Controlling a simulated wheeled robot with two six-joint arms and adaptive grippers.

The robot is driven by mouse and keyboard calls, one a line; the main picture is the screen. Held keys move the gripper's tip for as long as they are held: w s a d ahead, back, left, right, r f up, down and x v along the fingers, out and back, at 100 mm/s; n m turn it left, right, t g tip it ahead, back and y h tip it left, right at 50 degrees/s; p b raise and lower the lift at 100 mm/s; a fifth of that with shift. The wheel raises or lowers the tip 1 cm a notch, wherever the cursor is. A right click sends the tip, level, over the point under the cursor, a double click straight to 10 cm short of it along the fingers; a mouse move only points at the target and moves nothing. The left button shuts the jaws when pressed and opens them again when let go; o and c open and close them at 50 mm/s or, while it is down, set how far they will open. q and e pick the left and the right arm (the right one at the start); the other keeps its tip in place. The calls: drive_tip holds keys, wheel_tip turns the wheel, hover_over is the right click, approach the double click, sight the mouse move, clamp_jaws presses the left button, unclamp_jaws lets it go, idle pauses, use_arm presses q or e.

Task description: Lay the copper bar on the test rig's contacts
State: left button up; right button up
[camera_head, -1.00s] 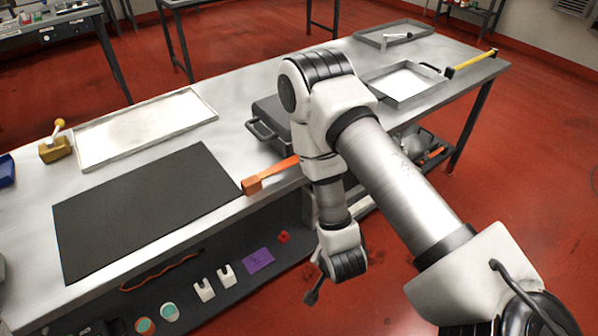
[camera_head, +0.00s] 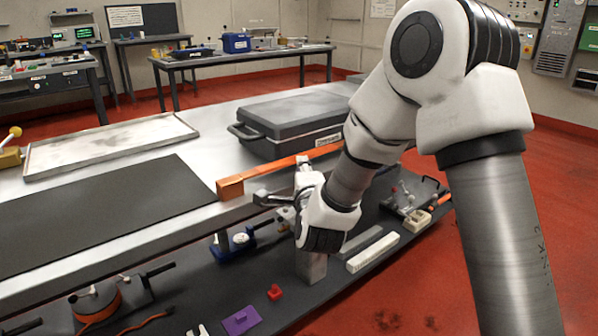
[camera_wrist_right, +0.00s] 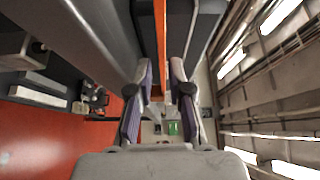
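The copper bar (camera_head: 285,167) is a long orange strip lying along the front edge of the metal workbench, with a blocky near end. In the right wrist view the bar (camera_wrist_right: 160,38) runs lengthwise in line with the gap between the fingers. My right gripper (camera_head: 280,197) is at the bench's front edge, close beside the bar. In the wrist view its two fingers (camera_wrist_right: 161,75) are apart, with a gap visible on each side of the bar. I cannot tell how deep the bar sits between them. My left gripper is not in view. I cannot make out the test rig's contacts.
A dark case (camera_head: 295,122) stands on the bench behind the bar. A black mat (camera_head: 100,215) and a white-based tray (camera_head: 110,145) lie to the left. A lower shelf holds a purple card (camera_head: 241,320), a red piece (camera_head: 275,292) and pale blocks (camera_head: 372,252).

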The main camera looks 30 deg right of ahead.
drive_tip(key=x, duration=0.5)
drive_tip(key=shift+w+r+b, duration=0.1)
drive_tip(key=shift+w+b, duration=0.15)
drive_tip(key=shift+b, duration=0.05)
drive_tip(key=shift+s+a, duration=0.1)
clamp_jaws()
drive_tip(key=shift+r, duration=0.2)
